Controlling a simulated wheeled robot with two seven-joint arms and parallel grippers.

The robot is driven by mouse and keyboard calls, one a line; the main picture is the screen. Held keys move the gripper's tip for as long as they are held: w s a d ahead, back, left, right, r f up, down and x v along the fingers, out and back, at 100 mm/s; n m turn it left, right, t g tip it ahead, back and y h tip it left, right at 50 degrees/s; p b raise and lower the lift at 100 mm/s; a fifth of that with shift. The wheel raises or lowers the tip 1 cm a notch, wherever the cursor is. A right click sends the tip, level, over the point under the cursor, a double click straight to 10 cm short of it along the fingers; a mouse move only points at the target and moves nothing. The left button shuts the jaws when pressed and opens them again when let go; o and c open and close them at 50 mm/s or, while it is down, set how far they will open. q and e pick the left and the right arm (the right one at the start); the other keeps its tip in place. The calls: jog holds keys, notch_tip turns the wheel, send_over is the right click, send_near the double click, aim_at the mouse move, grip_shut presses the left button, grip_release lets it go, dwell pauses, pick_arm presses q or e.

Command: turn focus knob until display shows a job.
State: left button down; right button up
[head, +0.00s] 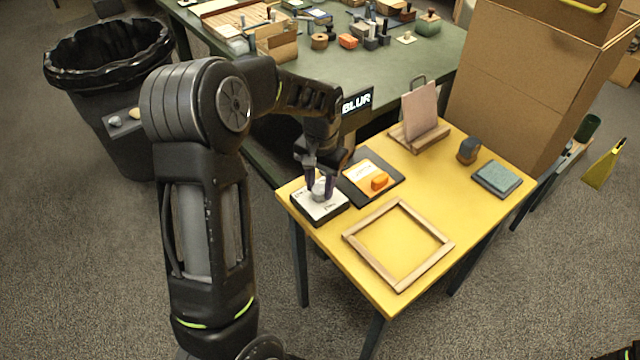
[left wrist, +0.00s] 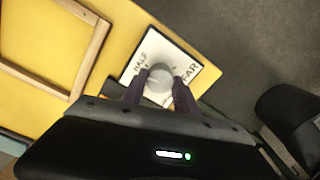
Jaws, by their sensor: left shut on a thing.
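The focus knob (head: 319,190) is a grey round knob on a white-topped box (head: 306,208) at the left corner of the yellow table. My left gripper (head: 320,184) points down and is shut on the knob. In the left wrist view the knob (left wrist: 159,78) sits between the two dark fingers (left wrist: 157,92), and the white plate (left wrist: 150,50) around it reads HALF and FAR. The display (head: 357,101) is a small black panel behind the arm and reads BLUR.
A cardboard box (head: 510,85) stands behind.

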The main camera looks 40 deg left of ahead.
aim_at(321, 189)
pick_arm(q)
jog(key=shift+m, duration=1.2)
jog(key=c, duration=0.9)
grip_release()
jog(key=shift+c, duration=0.2)
notch_tip(321, 189, up, 8)
jog(key=shift+d+f, duration=0.1)
